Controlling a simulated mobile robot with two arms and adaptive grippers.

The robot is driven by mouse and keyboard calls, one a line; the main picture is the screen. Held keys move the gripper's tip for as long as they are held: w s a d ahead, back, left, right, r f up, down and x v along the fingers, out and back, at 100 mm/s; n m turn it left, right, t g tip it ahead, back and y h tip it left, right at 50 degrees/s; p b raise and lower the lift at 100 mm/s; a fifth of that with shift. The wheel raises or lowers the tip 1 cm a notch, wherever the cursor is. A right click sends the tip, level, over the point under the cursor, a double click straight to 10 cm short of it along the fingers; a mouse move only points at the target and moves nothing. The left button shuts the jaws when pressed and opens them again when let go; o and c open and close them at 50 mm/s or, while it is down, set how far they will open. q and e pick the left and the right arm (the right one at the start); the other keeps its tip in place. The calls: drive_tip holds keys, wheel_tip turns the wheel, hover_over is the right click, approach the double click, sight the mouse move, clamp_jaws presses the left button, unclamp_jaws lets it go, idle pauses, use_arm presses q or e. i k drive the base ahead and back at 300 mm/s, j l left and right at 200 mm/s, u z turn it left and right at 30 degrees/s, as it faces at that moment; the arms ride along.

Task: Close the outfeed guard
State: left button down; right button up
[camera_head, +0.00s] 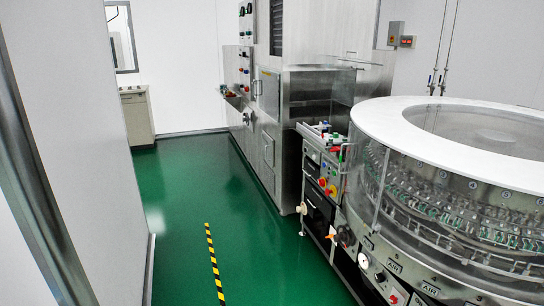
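The rotary washer (385,120) stands at the right, with a white ring-shaped top. Clear curved guard panels (372,175) run around its side, and rows of small holders show behind them. I cannot tell which panel is the outfeed guard, or whether it is open or shut. The right part of the washer runs out of the picture. Neither of my grippers is in view.
A control panel with coloured buttons (322,172) sits left of the washer. A steel machine (268,150) stands behind it. The green floor (185,200) is clear, with a yellow-black stripe (214,262). A white wall (75,120) bounds the left.

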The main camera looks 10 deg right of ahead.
sight(365, 69)
drive_tip(key=i, duration=1.7)
drive_tip(key=i+z, duration=0.45)
drive_tip(key=i+j+z, duration=0.3)
drive_tip(key=i+z, duration=0.15)
drive_tip(key=i, duration=0.15)
drive_tip(key=i+j+z, duration=0.45)
drive_tip(key=i+l, duration=0.05)
